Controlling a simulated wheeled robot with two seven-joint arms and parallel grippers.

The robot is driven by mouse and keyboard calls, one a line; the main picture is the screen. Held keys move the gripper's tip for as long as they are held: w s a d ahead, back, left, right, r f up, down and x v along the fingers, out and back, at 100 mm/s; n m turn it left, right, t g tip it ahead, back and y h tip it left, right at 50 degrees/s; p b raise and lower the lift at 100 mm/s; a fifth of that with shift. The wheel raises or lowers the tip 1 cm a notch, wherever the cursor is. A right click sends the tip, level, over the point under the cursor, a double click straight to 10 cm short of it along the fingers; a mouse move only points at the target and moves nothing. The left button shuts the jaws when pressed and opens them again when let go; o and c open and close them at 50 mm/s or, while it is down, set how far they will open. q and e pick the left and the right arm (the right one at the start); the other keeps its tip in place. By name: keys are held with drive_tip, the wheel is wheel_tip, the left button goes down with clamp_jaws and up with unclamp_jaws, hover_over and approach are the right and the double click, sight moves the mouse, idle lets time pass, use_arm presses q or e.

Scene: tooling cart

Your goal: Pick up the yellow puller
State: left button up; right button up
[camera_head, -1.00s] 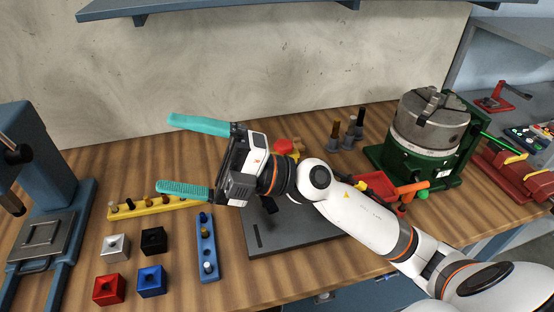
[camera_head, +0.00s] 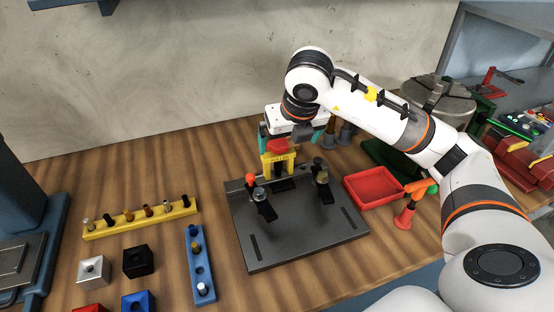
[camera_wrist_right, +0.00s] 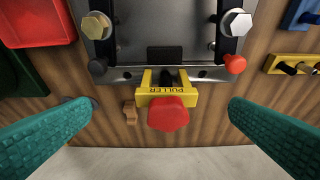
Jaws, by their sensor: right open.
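The yellow puller (camera_head: 277,166) stands at the back edge of the dark grey fixture plate (camera_head: 295,237), with a red knob (camera_head: 279,146) on top. In the right wrist view, the puller (camera_wrist_right: 185,98) reads "PULLER" and its red knob (camera_wrist_right: 168,115) faces the camera. My right gripper (camera_head: 290,140) is over the puller, pointing down, its teal fingers open. In the wrist view, the right gripper's fingers (camera_wrist_right: 163,106) lie on either side of the puller with clear gaps, touching nothing visible. The arm and hand hide part of the area behind the puller. My left gripper is not in view.
Two black clamps (camera_head: 262,203) stand on the plate in front of the puller. A red tray (camera_head: 374,187) and an orange-handled tool (camera_head: 405,214) are at right. Yellow (camera_head: 140,219) and blue (camera_head: 200,270) peg racks and coloured blocks are at left.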

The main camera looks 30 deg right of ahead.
sight(280, 152)
drive_tip(key=x, duration=0.3)
drive_tip(key=shift+w+f, duration=0.15)
drive_tip(key=shift+f, duration=0.15)
drive_tip(key=p+x, duration=0.1)
drive_tip(key=x, duration=0.1)
drive_tip(key=w+p+x, duration=0.1)
drive_tip(key=x, duration=0.1)
drive_tip(key=shift+w+a+f, duration=0.1)
drive_tip(key=shift+a+f, duration=0.05)
drive_tip(key=shift+a, duration=0.05)
drive_tip(key=shift+w+f, duration=0.15)
drive_tip(key=shift+f, duration=0.2)
drive_tip(key=shift+c, duration=0.2)
